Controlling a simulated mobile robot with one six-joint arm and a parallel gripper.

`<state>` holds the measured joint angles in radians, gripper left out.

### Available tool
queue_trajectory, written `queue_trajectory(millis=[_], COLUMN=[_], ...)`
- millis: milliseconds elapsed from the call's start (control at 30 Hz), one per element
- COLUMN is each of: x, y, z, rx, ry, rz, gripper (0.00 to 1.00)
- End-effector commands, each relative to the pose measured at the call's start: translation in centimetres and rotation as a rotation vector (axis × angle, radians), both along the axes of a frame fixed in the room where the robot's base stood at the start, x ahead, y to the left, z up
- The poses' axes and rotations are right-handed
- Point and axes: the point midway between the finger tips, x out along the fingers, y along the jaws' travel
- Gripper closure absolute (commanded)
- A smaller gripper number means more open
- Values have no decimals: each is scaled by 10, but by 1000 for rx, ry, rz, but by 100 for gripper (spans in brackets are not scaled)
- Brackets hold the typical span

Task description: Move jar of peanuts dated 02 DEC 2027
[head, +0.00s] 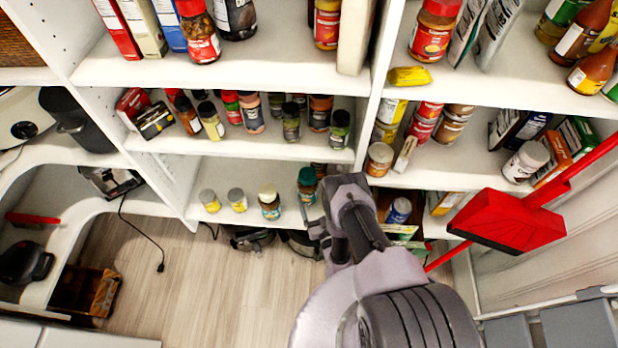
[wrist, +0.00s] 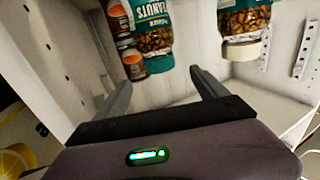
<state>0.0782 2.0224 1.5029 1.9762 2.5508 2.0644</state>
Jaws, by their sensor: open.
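Two peanut jars with teal labels stand on the low shelf. One jar has a teal lid (head: 307,180); the other, to its left, has a cream lid (head: 269,201). In the wrist view both appear upside down: one peanut jar (wrist: 152,32) is ahead of the gap between the fingers, and the cream-lidded jar (wrist: 243,20) is to the right. No date is readable on either. My gripper (wrist: 160,80) is open and empty, with its fingers short of the nearer jar. In the head view my arm partly hides the area right of the teal-lidded jar.
Small orange-labelled jars (wrist: 131,58) stand close beside the nearer peanut jar. Two small jars (head: 223,200) stand farther left on the low shelf (head: 212,172). The shelf above holds several spice jars. A red dustpan (head: 508,220) is at the right.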

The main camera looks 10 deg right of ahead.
Motion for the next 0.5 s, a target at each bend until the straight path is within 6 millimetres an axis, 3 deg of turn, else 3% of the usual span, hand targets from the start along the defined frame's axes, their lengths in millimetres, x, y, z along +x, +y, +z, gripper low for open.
queue_trajectory(millis=[500], x=[102], y=[5], z=[-5], rx=[0], ry=[-1], rz=[-1], gripper=[17])
